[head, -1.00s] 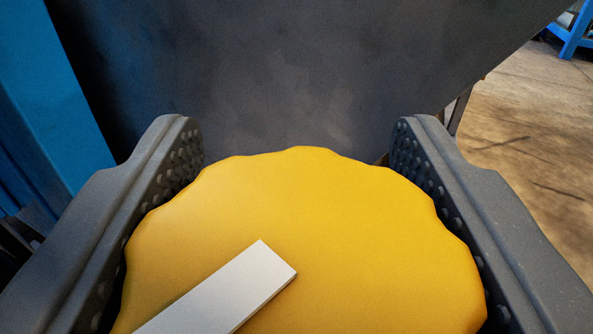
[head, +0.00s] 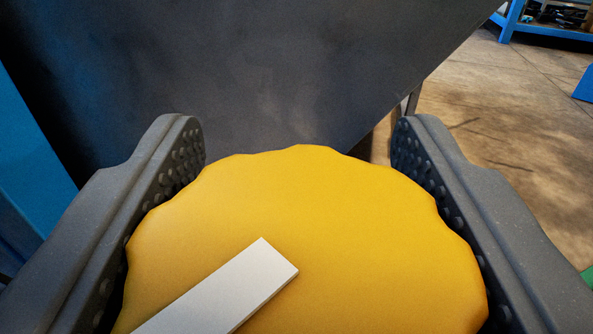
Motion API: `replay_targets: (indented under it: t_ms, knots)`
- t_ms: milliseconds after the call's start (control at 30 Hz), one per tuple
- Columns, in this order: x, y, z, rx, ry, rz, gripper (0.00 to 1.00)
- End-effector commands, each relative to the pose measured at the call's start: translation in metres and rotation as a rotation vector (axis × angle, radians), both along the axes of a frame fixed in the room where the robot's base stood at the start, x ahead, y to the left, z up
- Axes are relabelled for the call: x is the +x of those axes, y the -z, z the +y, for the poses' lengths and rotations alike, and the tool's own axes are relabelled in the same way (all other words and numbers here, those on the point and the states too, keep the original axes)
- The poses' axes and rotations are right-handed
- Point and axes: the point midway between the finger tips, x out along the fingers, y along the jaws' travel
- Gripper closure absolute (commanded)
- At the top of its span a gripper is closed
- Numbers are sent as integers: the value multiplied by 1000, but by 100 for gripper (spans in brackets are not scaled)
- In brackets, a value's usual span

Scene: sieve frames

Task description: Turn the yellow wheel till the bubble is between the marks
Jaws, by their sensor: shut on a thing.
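The yellow wheel (head: 330,220) fills the lower middle of the head view, with a scalloped edge. A pale grey-white bar (head: 225,292) lies across its face, pointing up and to the right. My gripper (head: 298,150) is shut on the wheel, with one dark studded finger at its left edge and the other at its right edge. The lower part of the wheel is cut off by the frame. No bubble or marks show in this view.
A dark grey panel (head: 250,70) stands behind the wheel. A blue post (head: 28,150) is at the left. Concrete floor (head: 500,110) is open at the right, with a blue rack (head: 510,20) at the far top right.

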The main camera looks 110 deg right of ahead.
Motion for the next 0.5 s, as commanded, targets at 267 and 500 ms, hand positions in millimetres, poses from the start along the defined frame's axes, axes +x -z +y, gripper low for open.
replay_targets:
  t_ms: [267,500]
  knots:
    - [1,0,1,0,-3,0,28]
    - [0,0,1,0,-2,0,26]
